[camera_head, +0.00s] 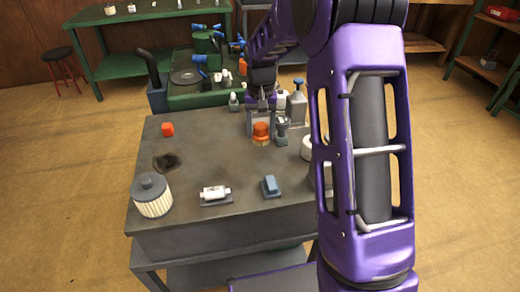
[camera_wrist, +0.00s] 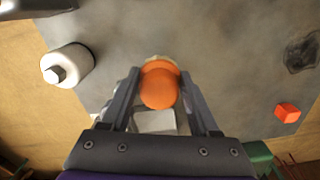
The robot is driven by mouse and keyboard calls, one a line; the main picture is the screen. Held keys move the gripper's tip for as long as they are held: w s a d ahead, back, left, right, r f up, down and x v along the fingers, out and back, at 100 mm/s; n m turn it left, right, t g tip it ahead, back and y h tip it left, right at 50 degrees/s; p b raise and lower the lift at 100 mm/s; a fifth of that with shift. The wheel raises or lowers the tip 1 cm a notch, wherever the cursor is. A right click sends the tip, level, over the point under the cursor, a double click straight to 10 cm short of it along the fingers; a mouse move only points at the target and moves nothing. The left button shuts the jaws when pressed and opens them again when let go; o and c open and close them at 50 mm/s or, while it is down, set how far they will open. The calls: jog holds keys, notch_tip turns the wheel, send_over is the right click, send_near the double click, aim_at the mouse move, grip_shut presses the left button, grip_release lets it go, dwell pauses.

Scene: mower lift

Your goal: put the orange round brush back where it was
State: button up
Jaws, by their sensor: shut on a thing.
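The orange round brush (camera_head: 261,131) has a rounded orange top and a pale cream underside. It is between the fingers of my gripper (camera_head: 261,122), over the right part of the workbench (camera_head: 235,229). In the wrist view the orange brush (camera_wrist: 160,88) sits between both fingertips of my gripper (camera_wrist: 159,70), which is shut on it. Its underside is mostly hidden there. I cannot tell whether the brush touches the bench top or hangs just above it.
A grey holder (camera_head: 282,132) and a spray bottle (camera_head: 298,105) stand close right of the brush. A red-orange cube (camera_head: 167,129), a pleated filter (camera_head: 152,197), a white cylinder (camera_head: 214,193) and a blue-grey block (camera_head: 271,186) lie elsewhere. The bench middle is clear.

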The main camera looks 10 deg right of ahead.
aim_at(260, 127)
notch_tip(260, 127, down, 7)
jog(key=shift+r+b, duration=0.1)
jog(key=shift+b, duration=0.35)
jog(key=shift+f, duration=0.2)
jog(key=o, duration=1.5)
jog(key=shift+c, duration=0.2)
jog(key=shift+r, duration=0.15)
notch_tip(260, 127, up, 12)
jog(key=shift+r+p, duration=0.1)
jog(key=shift+p, duration=0.8)
